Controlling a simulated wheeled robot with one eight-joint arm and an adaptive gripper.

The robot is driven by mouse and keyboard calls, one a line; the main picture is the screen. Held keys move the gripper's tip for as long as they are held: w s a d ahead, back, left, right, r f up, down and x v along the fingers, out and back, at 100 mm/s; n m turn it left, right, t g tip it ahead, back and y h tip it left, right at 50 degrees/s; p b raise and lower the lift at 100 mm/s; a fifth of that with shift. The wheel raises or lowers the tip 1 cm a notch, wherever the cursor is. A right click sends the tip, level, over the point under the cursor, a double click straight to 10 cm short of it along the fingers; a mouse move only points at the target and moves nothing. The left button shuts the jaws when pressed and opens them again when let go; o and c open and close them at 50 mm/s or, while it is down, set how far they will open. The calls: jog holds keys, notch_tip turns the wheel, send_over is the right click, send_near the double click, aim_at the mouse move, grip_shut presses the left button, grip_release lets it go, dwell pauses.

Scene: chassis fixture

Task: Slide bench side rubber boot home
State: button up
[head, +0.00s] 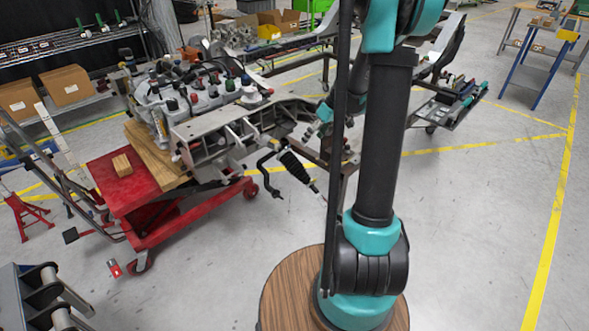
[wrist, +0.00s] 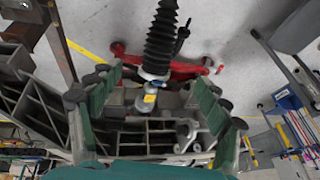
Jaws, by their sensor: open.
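A black ribbed rubber boot (head: 294,166) hangs at a slant off the near end of the grey metal chassis frame (head: 205,126) in the head view. In the wrist view the boot (wrist: 161,32) stands at top centre, with a pale metal collar and a yellow-marked fitting (wrist: 149,99) below it. My gripper (wrist: 157,86) is open, its two green fingers spread to the left and right of the fitting. The boot's ribs show beyond the fingertips, and I see no finger touching it.
A red lift cart (head: 125,190) with wooden blocks carries the chassis and an engine-like assembly (head: 200,92). A black bent bar (head: 268,170) hangs just left of the boot. A blue-legged table (head: 530,70) stands at the far right. The floor at right is clear.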

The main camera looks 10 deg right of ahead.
aim_at(283, 153)
jog(key=x, duration=1.7)
jog(key=shift+a+f, duration=0.1)
jog(key=shift+f, duration=0.05)
jog(key=c, duration=1.7)
jog(key=w+a+r, duration=0.2)
jog(key=w, duration=0.1)
jog(key=w+a+r, duration=0.1)
jog(key=w+a, duration=0.1)
jog(key=shift+w+r, duration=0.1)
jog(key=shift+w, duration=0.15)
jog(key=o, duration=1.7)
